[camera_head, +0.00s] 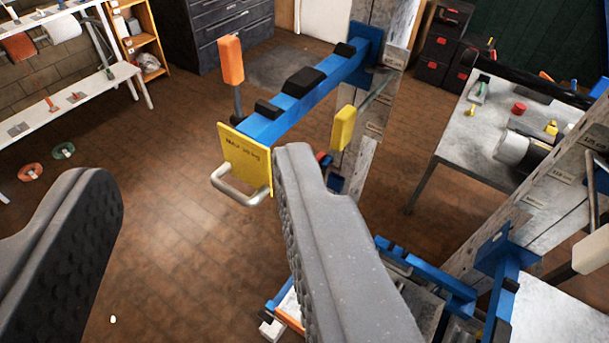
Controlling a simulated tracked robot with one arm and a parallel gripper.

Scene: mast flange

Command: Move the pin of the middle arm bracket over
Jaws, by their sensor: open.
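A blue arm bracket (300,98) with black pads sticks out from a grey mast post toward me. A yellow plate with black lettering (249,160) and a metal loop handle (236,187) close its near end. An orange-handled pin (231,62) stands upright near that end. I cannot tell which bracket is the middle one.
More blue brackets (497,262) sit on a second post at the right. A grey workbench (470,150) with tools stands behind it. A white bench (60,108) and an orange shelf (140,40) stand at the left.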

